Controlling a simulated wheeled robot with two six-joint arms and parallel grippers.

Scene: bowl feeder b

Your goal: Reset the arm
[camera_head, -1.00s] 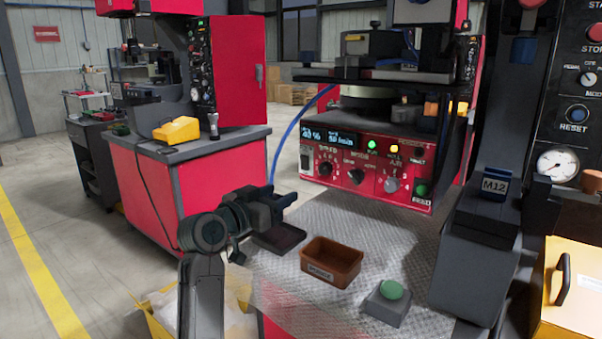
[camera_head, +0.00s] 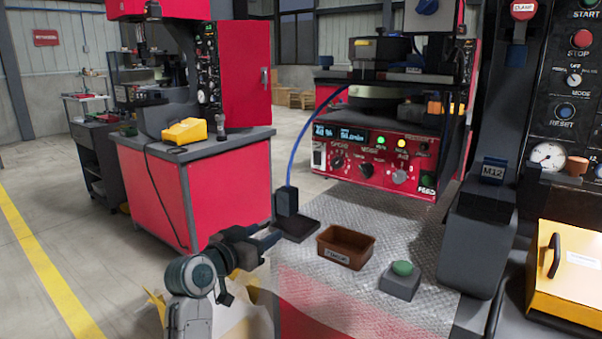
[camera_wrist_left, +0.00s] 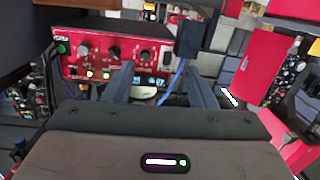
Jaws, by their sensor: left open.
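My left gripper (camera_head: 270,239) is low at the left edge of the metal plate, in front of the black upright block (camera_head: 287,201) with the blue cable. Its jaws are open and empty. In the left wrist view, two dark fingers (camera_wrist_left: 158,78) stand apart, with the red feeder control box (camera_wrist_left: 104,58) upside down beyond them. The block stands on or just behind a flat black pad (camera_head: 296,230); the gripper appears apart from the block, though its gap to the pad is unclear. My right gripper is not in view.
A brown bin (camera_head: 345,262) and a green push button (camera_head: 402,268) sit on the metal plate (camera_head: 325,208). The red control box (camera_head: 375,158) stands behind. A dark M12 bin (camera_head: 478,235) and yellow case (camera_head: 575,275) are to the right. A cardboard box (camera_head: 152,310) lies below my arm.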

